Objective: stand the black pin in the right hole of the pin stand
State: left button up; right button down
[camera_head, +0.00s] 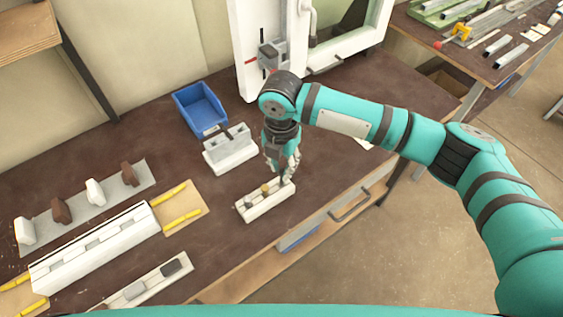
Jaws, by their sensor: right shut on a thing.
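The pin stand (266,206) is a small white block near the front edge of the bench. A brass-coloured pin (265,189) stands near its middle, and a small greyish piece (248,203) shows at its left end. My right gripper (286,179) points down over the right end of the stand. It is shut on the black pin, which is mostly hidden between the fingers. I cannot tell whether the pin's lower end is inside the right hole or just above it. My left gripper is not in view.
A grey-and-white clamp block (231,150) stands just behind the stand, with a blue bin (200,108) beyond. A long white profile fixture (95,250) and a strip with brown and white blocks (118,186) lie left. Bare bench lies left of the stand.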

jog(key=shift+f+b, duration=0.4)
jog(key=shift+f, duration=1.05)
jog(key=c, duration=1.1)
grip_release()
jog(key=shift+r, duration=0.15)
notch_tip(320, 180, up, 8)
jog(key=p, duration=0.8)
